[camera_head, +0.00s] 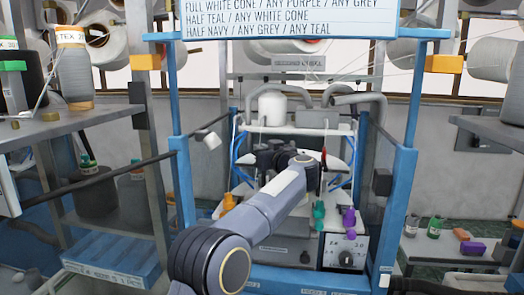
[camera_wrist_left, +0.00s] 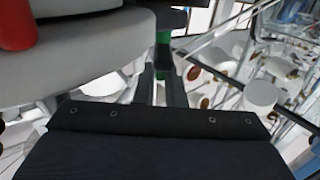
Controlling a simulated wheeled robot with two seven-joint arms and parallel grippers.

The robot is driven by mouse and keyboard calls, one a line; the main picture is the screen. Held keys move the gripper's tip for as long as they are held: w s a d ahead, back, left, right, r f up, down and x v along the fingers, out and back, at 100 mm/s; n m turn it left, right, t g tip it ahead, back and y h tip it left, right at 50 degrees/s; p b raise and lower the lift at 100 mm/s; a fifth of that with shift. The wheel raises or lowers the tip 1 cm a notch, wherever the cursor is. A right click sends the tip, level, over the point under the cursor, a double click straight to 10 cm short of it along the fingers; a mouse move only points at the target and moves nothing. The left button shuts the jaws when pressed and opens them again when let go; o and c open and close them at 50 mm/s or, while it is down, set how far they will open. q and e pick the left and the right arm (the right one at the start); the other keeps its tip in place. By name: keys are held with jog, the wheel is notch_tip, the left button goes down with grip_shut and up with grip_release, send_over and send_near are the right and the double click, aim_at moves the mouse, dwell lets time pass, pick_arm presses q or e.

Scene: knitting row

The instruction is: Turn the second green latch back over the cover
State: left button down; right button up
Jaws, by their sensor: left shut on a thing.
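The green latch (camera_wrist_left: 163,62) shows in the left wrist view as a narrow green piece beside a light grey rounded body (camera_wrist_left: 75,57), which may be the cover. My left gripper (camera_wrist_left: 160,84) has its two fingers close together at the latch and is shut on it. In the head view my left gripper (camera_head: 272,155) is a dark shape at the middle of the machine, largely behind my forearm. The latch is hidden there, and I cannot tell its exact angle. My right gripper is not in view.
Blue posts (camera_head: 402,205) stand on both sides of the machine. A teal cone (camera_head: 319,215) and a purple cone (camera_head: 349,218) stand at its front right, an orange one (camera_head: 228,203) at the left. A red knob (camera_wrist_left: 16,25) is near the wrist camera. Shelves flank the machine.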

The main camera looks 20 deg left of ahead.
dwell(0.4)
pick_arm(q)
jog(key=c, duration=1.5)
grip_release()
jog(key=b+v, duration=0.2)
jog(key=v, duration=0.5)
jog(key=shift+s+d+b, duration=0.25)
jog(key=shift+d+b, duration=0.1)
